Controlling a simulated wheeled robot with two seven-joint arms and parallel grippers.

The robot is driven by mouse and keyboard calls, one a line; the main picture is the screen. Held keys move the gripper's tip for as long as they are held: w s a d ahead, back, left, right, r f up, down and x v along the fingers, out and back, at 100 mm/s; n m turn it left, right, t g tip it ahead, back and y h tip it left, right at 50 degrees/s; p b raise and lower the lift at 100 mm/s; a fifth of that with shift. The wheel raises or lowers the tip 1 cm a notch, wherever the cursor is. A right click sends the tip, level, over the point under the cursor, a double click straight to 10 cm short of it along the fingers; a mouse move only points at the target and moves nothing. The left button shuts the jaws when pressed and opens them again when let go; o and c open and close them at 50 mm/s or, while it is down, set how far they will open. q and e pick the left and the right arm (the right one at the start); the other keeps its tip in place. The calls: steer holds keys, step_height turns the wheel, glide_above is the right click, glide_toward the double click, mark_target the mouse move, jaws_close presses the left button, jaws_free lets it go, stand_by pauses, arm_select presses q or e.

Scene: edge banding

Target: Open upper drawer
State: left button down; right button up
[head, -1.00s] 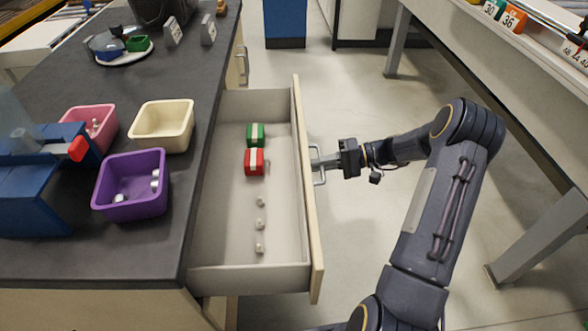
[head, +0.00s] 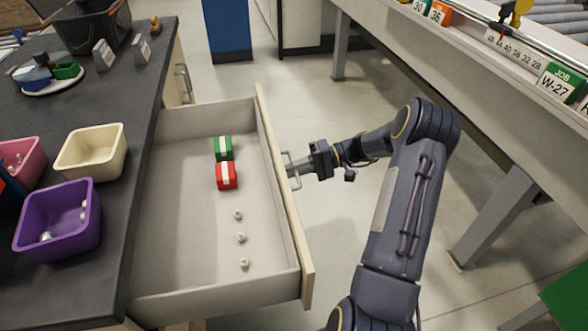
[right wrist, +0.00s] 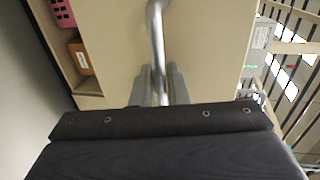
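The upper drawer (head: 185,230) stands pulled out from the dark-topped bench in the head view. Inside lie a green block with a white band (head: 223,148), a red block with a white band (head: 227,176) and a row of small pale pieces (head: 240,238). My right gripper (head: 293,171) is at the metal handle (head: 291,168) on the drawer front. In the right wrist view its fingers (right wrist: 161,88) are closed around the handle bar (right wrist: 155,40). My left gripper is not in view.
On the bench top are a purple bin (head: 60,228), a cream bin (head: 92,150) and a pink bin (head: 20,160). Another bench (head: 480,90) stands at the right. Grey floor (head: 300,260) lies open between them.

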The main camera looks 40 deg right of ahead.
steer(key=shift+o, duration=1.2)
steer(key=v, duration=0.7)
steer(key=shift+d+p, duration=0.4)
steer(key=shift+s, duration=0.2)
